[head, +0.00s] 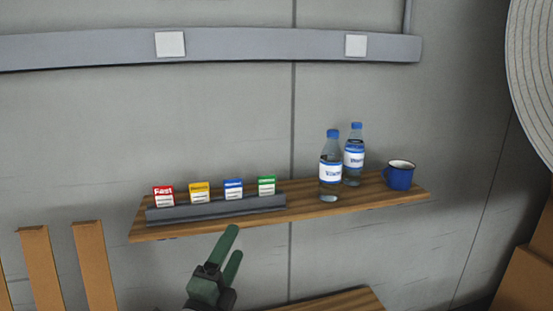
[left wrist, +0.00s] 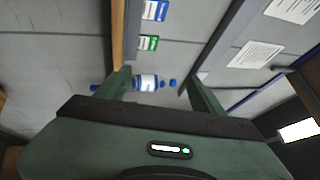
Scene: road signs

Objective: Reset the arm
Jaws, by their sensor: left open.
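My left gripper (head: 232,250) is in the lower middle of the head view, in front of and below the wooden shelf (head: 300,212). Its green fingers are apart with nothing between them. In the left wrist view the fingers (left wrist: 157,88) are spread, with a bottle showing in the background between them. My right gripper is in neither view.
The shelf bears a grey rack (head: 215,208) with red, yellow, blue and green boxes (head: 266,186), two water bottles (head: 330,172) and a blue mug (head: 399,177). Wooden slats (head: 95,265) stand lower left. Another wooden surface (head: 345,301) lies below. Brown boxes (head: 525,280) stand lower right.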

